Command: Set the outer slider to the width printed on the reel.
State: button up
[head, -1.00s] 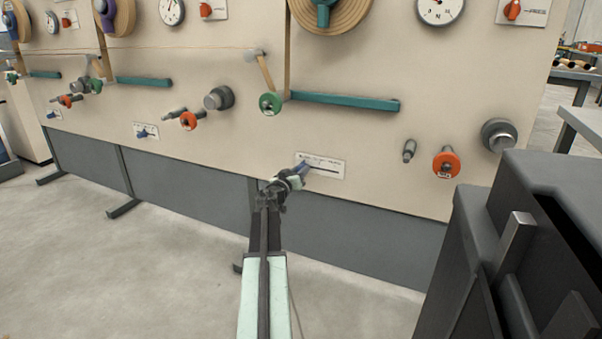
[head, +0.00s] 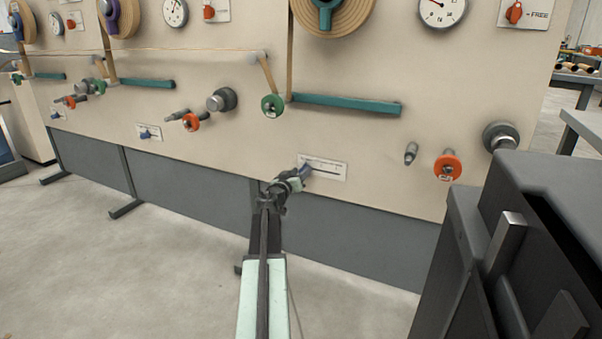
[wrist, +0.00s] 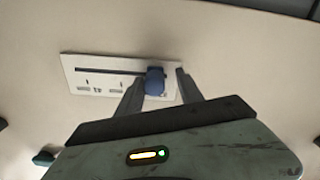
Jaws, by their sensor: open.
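A white slider plate (head: 331,169) with a dark slot is on the beige panel, ahead of my gripper (head: 294,178). Its blue knob (wrist: 155,82) is at one end of the slot in the wrist view, where the plate (wrist: 82,66) appears upside down with small printed marks. My gripper (wrist: 160,84) is open, one finger on each side of the knob; contact is unclear. A tan wound reel (head: 347,14) with a teal hub is above.
Dark grey machine-like bodies (head: 500,235) fill the lower right. A teal bar (head: 345,103), a green roller (head: 272,105) and grey knobs (head: 500,136) stick out from the panel. Another slider plate (head: 150,131) is at left. Floor (head: 130,265) at left is clear.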

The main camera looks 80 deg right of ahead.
jog(key=w+a, duration=0.1)
jog(key=a, duration=0.6)
jog(key=shift+w+a, duration=0.2)
jog(key=shift+a, duration=0.15)
